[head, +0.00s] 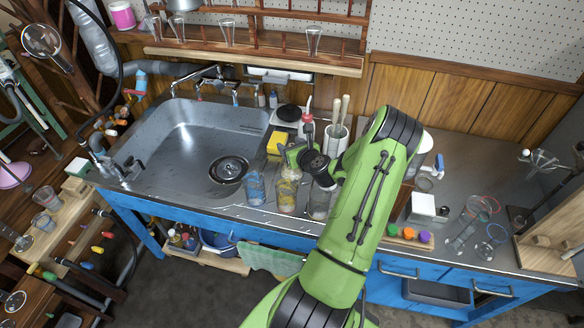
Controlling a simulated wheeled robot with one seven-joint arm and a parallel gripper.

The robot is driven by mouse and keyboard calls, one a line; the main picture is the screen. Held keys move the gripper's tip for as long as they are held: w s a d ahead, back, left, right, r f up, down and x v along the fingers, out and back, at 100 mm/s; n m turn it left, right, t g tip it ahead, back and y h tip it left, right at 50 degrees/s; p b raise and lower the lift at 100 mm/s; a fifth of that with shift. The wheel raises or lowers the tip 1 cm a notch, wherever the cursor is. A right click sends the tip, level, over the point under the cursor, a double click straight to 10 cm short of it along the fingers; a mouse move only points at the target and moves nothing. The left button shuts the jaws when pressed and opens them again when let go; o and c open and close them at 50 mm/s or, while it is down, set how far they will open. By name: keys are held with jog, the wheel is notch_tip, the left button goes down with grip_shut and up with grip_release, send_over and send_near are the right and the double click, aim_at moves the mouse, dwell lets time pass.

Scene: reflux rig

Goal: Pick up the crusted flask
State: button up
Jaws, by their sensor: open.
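A glass vessel (287,196) with yellow-brown residue stands on the metal counter to the right of the sink; it looks like the crusted flask. A blue-tinted vessel (256,189) stands close on its left and a clear greyish vessel (319,204) close on its right. My gripper (287,166) is open, just above and behind the crusted flask in the picture. Its fingers are small and partly overlap the glassware, so I cannot tell whether they touch the flask.
The steel sink (150,150) lies left, its basin empty apart from the drain (229,170). A yellow sponge (277,142) and a holder with brushes (337,140) stand behind my gripper. Loose glassware (468,232) and a rack of coloured caps (408,236) are on the right.

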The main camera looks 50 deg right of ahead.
jog(key=shift+w+d+f, duration=0.25)
jog(key=shift+w, duration=0.3)
jog(key=shift+s, duration=0.1)
grip_shut()
jog(key=shift+r, duration=0.1)
notch_tip(320, 180, up, 10)
jog(key=p, duration=0.3)
